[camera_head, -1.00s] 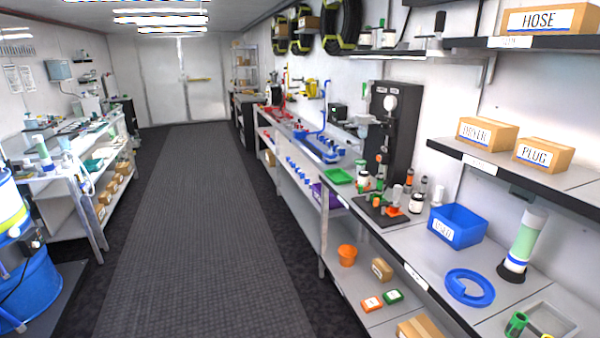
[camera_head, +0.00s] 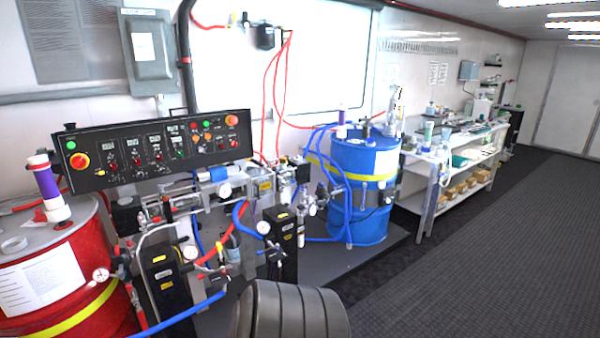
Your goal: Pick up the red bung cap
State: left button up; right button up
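I cannot make out a separate red bung cap for certain in the head view. A red drum (camera_head: 98,262) with a yellow band and a white label stands at the lower left, cut off by the frame edge. On its grey lid are a round ring-shaped fitting (camera_head: 14,245) and an upright purple and white cylinder (camera_head: 48,188) with a reddish top. A blue drum (camera_head: 365,212) with a yellow band stands at the centre right. Neither of my grippers is in view.
A black control panel (camera_head: 160,152) stands behind pipes, gauges and red and blue hoses. A dark grey ribbed rounded object (camera_head: 290,312) is at the bottom centre. A white bench (camera_head: 425,190) stands beyond the blue drum. The floor (camera_head: 490,260) at the right is clear.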

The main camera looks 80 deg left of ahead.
aim_at(39, 216)
jog(key=u, duration=3.7)
jog(key=i, duration=1.45)
